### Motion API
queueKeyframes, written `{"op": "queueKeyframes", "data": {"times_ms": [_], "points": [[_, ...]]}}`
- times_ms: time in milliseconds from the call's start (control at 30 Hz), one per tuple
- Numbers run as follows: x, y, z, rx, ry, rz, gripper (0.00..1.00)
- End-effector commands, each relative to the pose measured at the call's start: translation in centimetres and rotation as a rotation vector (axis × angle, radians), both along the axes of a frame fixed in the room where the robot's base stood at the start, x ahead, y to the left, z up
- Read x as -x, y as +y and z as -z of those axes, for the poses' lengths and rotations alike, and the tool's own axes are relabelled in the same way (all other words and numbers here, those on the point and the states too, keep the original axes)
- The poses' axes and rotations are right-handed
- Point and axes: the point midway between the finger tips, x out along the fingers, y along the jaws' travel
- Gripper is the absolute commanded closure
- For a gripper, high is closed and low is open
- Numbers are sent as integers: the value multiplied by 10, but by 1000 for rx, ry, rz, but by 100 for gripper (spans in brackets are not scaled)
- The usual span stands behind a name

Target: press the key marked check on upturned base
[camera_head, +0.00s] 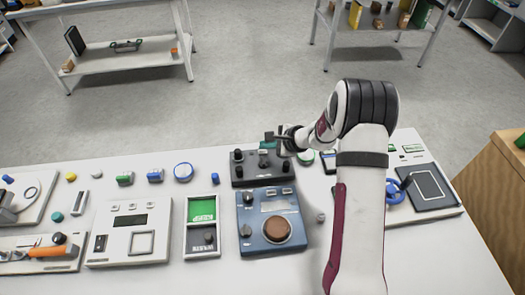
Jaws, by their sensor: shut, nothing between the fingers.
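A dark grey box (243,182) with black round knobs or feet on its top stands near the back edge of the white table; it looks like the upturned base. Its key markings are too small to read, so I cannot tell which key is check. My gripper (274,143) is shut and empty, at the back right part of this box. I cannot tell whether the fingertips touch it.
A blue device with a brown round pan (277,230) stands directly in front of the box. A white panel with a green screen (203,209) and a white scale (129,231) are to the left. A dark panel (428,187) lies right of my arm.

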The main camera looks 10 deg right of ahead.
Motion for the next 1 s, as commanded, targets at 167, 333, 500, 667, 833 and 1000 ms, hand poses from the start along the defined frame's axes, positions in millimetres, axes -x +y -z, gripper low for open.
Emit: {"op": "queueKeyframes", "data": {"times_ms": [167,333,500,667,833,1000], "points": [[0,0,6,-1,1,1,100],[0,0,9,0,0,0,100],[0,0,8,0,0,0,100],[0,0,9,0,0,0,100],[0,0,11,0,0,0,100],[0,0,13,0,0,0,100]]}}
